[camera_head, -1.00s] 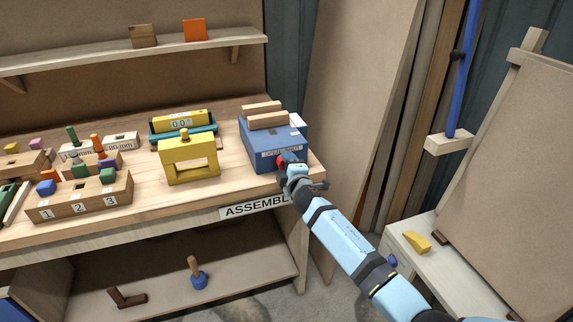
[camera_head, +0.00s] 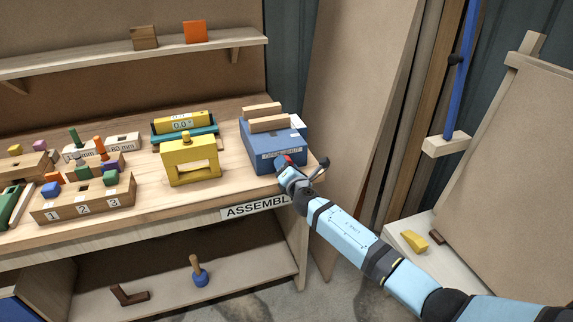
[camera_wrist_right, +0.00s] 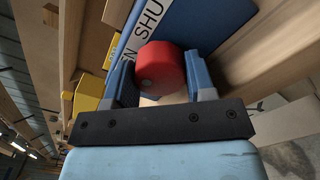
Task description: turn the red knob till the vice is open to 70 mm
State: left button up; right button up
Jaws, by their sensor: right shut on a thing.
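The vice is a blue block (camera_head: 262,152) at the right end of the workbench, with two wooden jaw pieces (camera_head: 265,118) on top, a narrow gap between them. Its red knob (camera_head: 286,160) is on the front face, partly hidden by my right gripper (camera_head: 288,169). In the right wrist view the red knob (camera_wrist_right: 160,68) sits between the two blue fingers of my right gripper (camera_wrist_right: 160,80), which is shut on it. A label on the vice front is partly readable in the wrist view. My left gripper is not in view.
A yellow frame block (camera_head: 190,162) stands left of the vice, with a yellow level-like gauge (camera_head: 184,122) behind it. A numbered wooden block (camera_head: 85,199) and coloured pegs are further left. The bench front edge carries a label (camera_head: 256,208). A side table (camera_head: 425,240) stands at right.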

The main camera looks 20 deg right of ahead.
jog(key=n+p, duration=0.1)
jog(key=n, duration=0.2)
jog(key=shift+n, duration=0.4)
dwell(0.4)
jog(key=o, duration=0.9)
jog(key=shift+o, duration=0.2)
